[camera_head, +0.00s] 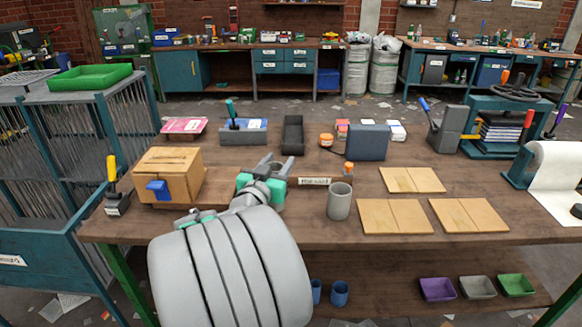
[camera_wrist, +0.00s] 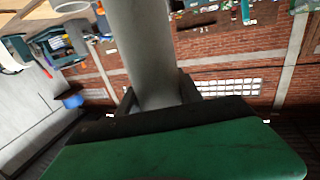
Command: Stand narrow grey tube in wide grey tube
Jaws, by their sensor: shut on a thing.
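The wide grey tube (camera_head: 339,201) stands upright on the workbench, its open top up, right of my gripper (camera_head: 277,167). My gripper is shut on the narrow grey tube, which fills the upper middle of the wrist view (camera_wrist: 145,45). The tube sits between the two dark fingers of my gripper (camera_wrist: 157,98) and runs up out of that picture. In the head view little of the held tube can be told apart from the gripper. The two tubes are apart.
Wooden boards (camera_head: 395,216) lie right of the wide tube. A small label block (camera_head: 314,181) and an orange-topped item (camera_head: 348,170) are behind it. A black tray (camera_head: 293,135) lies farther back.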

